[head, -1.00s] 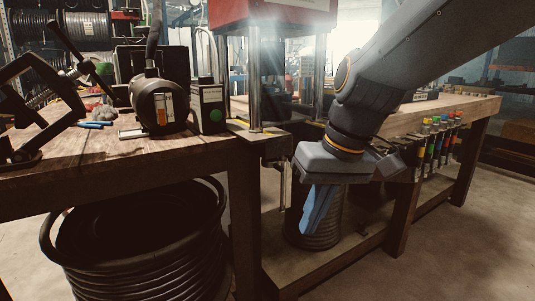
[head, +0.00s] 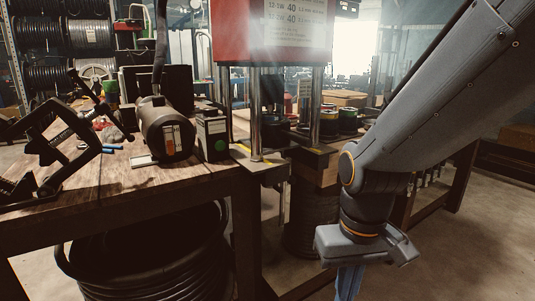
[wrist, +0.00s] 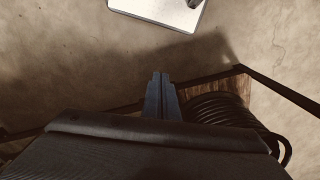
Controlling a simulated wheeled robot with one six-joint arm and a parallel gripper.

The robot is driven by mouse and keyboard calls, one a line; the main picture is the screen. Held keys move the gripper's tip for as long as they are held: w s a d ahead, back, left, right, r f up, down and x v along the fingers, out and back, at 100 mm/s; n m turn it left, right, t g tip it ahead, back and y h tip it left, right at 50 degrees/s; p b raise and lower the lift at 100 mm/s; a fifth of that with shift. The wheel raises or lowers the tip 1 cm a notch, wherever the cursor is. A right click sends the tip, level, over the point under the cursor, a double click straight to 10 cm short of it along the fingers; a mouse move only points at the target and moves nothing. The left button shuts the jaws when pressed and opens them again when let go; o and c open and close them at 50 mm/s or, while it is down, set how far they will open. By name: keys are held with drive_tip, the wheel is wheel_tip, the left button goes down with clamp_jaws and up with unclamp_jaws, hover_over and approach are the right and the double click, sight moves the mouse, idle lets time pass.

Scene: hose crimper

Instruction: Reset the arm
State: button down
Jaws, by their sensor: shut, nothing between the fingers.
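My gripper (head: 349,283) hangs down at the lower right of the head view, in front of the workbench. Its blue fingers are together with nothing between them, and their tips are cut off by the lower edge there. In the wrist view the closed fingers (wrist: 160,82) point out over the bare floor. The arm comes down from the upper right of the head view and hides part of the bench's right side. The hose crimper (head: 270,32), a red press head with a white label on steel columns, stands at the bench's middle, apart from my gripper.
The wooden bench (head: 110,180) carries a black clamp-like tool (head: 50,150) and a black cylindrical device (head: 165,130). A coil of black hose (head: 150,270) sits below it. A white-topped rectangular thing (wrist: 160,8) stands on the floor. Open floor (head: 470,250) lies at the right.

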drive_tip(key=d+r+m+p, duration=0.1)
drive_tip(key=d+r+p, duration=0.4)
drive_tip(key=p, duration=0.4)
drive_tip(key=shift+s+d+r+m, duration=0.25)
drive_tip(key=shift+s+r+m, duration=0.05)
drive_tip(key=shift+s+r, duration=0.1)
